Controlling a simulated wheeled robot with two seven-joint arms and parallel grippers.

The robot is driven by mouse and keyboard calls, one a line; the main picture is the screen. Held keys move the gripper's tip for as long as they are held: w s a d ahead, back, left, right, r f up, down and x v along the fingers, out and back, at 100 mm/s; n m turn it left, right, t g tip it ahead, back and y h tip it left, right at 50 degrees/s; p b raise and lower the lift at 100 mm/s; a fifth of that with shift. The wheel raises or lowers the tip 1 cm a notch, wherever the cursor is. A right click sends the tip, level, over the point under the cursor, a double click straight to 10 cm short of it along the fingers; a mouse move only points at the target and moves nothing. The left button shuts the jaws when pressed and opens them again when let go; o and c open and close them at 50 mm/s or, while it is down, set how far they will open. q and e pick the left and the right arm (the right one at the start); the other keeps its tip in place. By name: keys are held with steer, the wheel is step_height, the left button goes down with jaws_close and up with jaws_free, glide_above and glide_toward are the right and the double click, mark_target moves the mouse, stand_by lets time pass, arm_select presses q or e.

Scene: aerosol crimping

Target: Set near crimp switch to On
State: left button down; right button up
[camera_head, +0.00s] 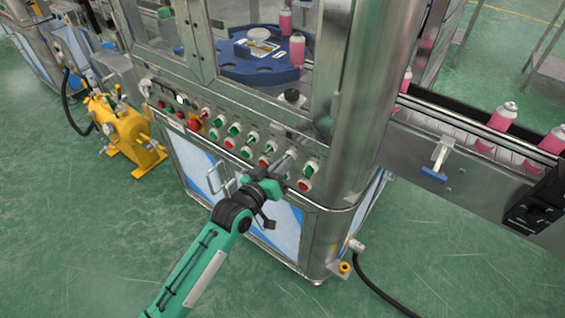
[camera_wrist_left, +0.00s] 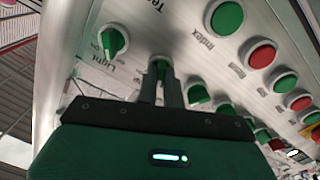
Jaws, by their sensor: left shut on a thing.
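The control panel (camera_head: 235,142) on the front of the steel machine carries rows of green switches and red and green buttons. My left gripper (camera_head: 288,158) reaches up to the right part of this panel. In the left wrist view its two dark fingers (camera_wrist_left: 160,88) are closed around a green rotary switch knob (camera_wrist_left: 159,66). The fingers cover most of that knob, and I cannot read its label or its setting. I cannot tell which knob is the near crimp switch. My right gripper is not in view.
Beside the held knob are another green knob (camera_wrist_left: 112,41) labelled Light, a green button (camera_wrist_left: 227,18) labelled Index and a red button (camera_wrist_left: 261,54). A door handle (camera_head: 216,178) sticks out below the panel. A conveyor (camera_head: 460,180) with pink cans runs at the right.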

arm_select(q)
steer(key=m+p, duration=0.4)
steer(key=m, duration=0.7)
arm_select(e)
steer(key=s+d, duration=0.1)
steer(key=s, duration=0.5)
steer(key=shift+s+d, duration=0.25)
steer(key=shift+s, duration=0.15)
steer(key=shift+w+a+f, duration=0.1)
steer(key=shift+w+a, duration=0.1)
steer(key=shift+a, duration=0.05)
